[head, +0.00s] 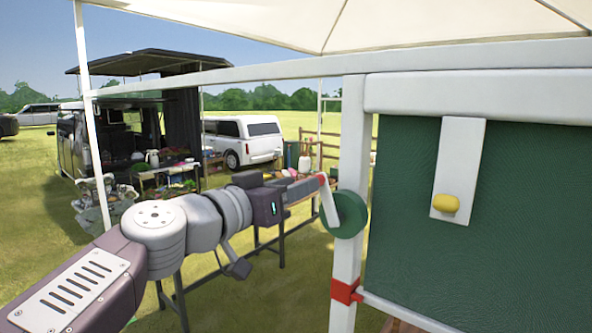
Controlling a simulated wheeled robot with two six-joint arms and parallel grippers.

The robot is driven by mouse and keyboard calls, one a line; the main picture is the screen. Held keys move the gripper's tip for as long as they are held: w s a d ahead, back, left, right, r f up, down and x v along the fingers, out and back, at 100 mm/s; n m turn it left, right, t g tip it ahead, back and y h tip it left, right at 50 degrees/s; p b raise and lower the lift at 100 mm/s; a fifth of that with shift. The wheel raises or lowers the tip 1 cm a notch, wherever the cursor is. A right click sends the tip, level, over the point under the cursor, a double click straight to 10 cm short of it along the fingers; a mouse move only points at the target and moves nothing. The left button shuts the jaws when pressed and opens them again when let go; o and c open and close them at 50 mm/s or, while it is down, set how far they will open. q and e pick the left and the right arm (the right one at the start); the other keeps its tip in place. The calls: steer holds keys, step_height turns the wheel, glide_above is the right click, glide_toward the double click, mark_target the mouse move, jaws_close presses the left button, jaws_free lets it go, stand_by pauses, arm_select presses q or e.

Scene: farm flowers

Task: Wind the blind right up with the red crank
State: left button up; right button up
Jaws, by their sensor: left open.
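The dark green blind (480,230) hangs down from a white rail (470,95) on the right and covers the opening to near the bottom of the picture. On the white post (350,150) at its left is a green disc (347,215) with a pale crank arm (329,205). The red crank handle (322,178) sits at the arm's upper end. My left gripper (308,186) is open, with its tips at the red handle. I cannot tell whether the fingers are around it or just beside it. My right gripper is out of view.
A yellow knob (445,204) sits on a white plate in front of the blind. A red band (346,291) wraps the post lower down. Behind my left arm stand a table with dark legs, goods stalls and a white car (243,140) on grass.

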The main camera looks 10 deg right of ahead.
mark_target(323, 183)
arm_select(q)
steer(key=d, duration=0.1)
steer(key=w+d, duration=0.1)
steer(key=d, duration=0.1)
steer(key=w+d, duration=0.1)
steer(key=shift+d+f, duration=0.2)
steer(key=shift+f, duration=0.15)
steer(key=shift+s+d, duration=0.2)
steer(key=shift+s, duration=0.1)
steer(key=a, duration=0.1)
steer(key=s+a, duration=0.1)
steer(key=a, duration=0.1)
steer(key=shift+s+r, duration=0.35)
steer(key=shift+r, duration=0.05)
jaws_close()
steer(key=shift+w+a, duration=0.1)
steer(key=shift+w, duration=0.05)
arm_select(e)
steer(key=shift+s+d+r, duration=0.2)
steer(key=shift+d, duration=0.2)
